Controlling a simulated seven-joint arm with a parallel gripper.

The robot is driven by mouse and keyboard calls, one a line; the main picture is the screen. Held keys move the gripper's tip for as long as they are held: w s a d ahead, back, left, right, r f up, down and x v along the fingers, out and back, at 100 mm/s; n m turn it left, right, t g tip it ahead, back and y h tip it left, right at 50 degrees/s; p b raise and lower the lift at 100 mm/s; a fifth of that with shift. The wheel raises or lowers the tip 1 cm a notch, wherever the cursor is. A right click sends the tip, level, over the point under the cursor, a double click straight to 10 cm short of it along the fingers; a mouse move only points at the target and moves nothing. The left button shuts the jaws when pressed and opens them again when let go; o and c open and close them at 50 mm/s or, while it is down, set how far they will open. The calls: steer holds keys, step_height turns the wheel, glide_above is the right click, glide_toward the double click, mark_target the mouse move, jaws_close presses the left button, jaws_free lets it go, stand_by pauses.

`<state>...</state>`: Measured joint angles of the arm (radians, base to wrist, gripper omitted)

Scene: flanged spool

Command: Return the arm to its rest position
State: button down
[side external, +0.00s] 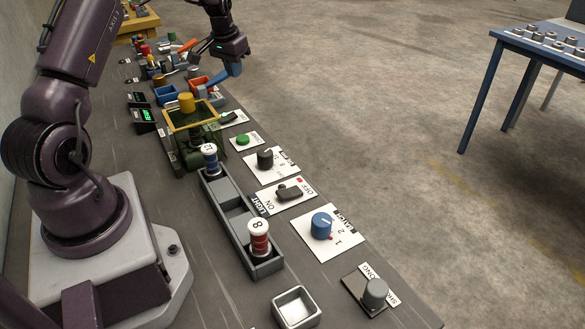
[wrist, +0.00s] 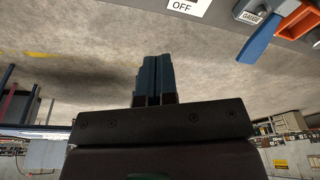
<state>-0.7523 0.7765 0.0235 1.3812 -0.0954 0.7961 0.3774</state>
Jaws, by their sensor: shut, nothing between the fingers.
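My gripper (side external: 231,70) is at the top of the side view, over the far part of the bench near its right edge. It also shows in the wrist view (wrist: 156,60), where its two blue fingers are together with nothing between them. A spool with red winding and a white top marked 8 (side external: 259,237) stands upright at the near end of a long grey rack (side external: 232,213). A spool with blue winding (side external: 210,158) stands upright at the rack's far end. My gripper is well apart from both spools.
An orange bin (side external: 199,84) and a blue bin (side external: 166,95) lie near my gripper. A yellow-framed fixture (side external: 186,122) stands beyond the rack. Dial and switch panels line the right edge, including a blue knob (side external: 321,225). A square tray (side external: 296,307) is in front. Open floor lies right.

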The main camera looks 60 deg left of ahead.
steer(key=s+d+r+m+t, duration=0.2)
steer(key=d+r, duration=1.4)
steer(key=d, duration=0.5)
steer(key=s+d+r+m+t+h, duration=0.1)
steer(key=s+d+m, duration=0.2)
steer(key=s+d, duration=1.2)
steer(key=shift+s+r+t, duration=0.3)
steer(key=shift+s, duration=0.65)
